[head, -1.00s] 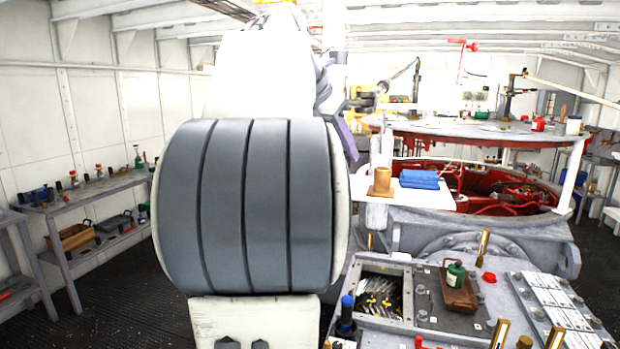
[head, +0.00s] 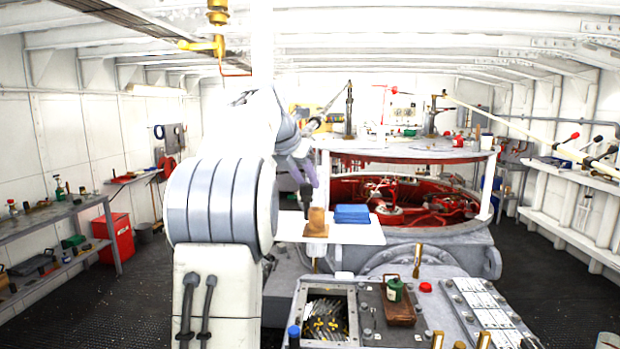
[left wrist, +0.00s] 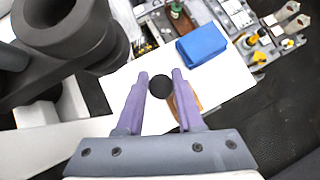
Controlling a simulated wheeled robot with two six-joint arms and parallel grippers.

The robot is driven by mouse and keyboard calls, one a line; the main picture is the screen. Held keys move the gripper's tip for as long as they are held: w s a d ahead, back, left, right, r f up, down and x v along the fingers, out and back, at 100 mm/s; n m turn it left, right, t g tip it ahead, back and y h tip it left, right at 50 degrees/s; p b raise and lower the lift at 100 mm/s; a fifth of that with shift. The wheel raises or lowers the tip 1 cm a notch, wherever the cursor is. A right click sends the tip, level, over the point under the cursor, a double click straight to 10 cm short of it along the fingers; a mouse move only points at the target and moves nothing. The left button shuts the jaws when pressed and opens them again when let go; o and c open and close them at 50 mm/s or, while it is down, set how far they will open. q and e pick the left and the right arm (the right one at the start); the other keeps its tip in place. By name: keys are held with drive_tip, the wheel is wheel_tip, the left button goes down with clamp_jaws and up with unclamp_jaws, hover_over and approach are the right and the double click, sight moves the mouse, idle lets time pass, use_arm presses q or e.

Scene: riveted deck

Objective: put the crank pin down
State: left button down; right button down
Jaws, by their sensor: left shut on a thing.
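The crank pin (left wrist: 161,87) shows in the left wrist view as a dark round end between the two purple fingers of my left gripper (left wrist: 160,82), which is shut on it. In the head view my left gripper (head: 306,186) points down over the left part of a white board, and the dark pin (head: 306,197) hangs below the fingers. A brown block (head: 317,222) stands close beside it on the board. I cannot tell whether the pin touches the board. My right gripper is not in view.
A blue block (head: 351,213) lies on the white board (head: 362,236), right of the brown block. Bare board remains around them. A round red-lined machine (head: 450,215) stands behind. In front, a grey bench carries a brown tray (head: 399,308) with a green bottle.

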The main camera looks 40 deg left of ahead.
use_arm(q)
drive_tip(key=shift+w+a+f, duration=0.1)
drive_tip(key=shift+w+f, duration=0.25)
drive_tip(key=shift+w, duration=0.25)
drive_tip(key=shift+w+a+f, duration=0.1)
drive_tip(key=shift+w+f, duration=0.25)
drive_tip(key=shift+w, duration=0.2)
drive_tip(key=shift+f, duration=0.15)
drive_tip(key=c, duration=0.5)
unclamp_jaws()
drive_tip(key=shift+c, duration=0.2)
drive_tip(key=v, duration=1.2)
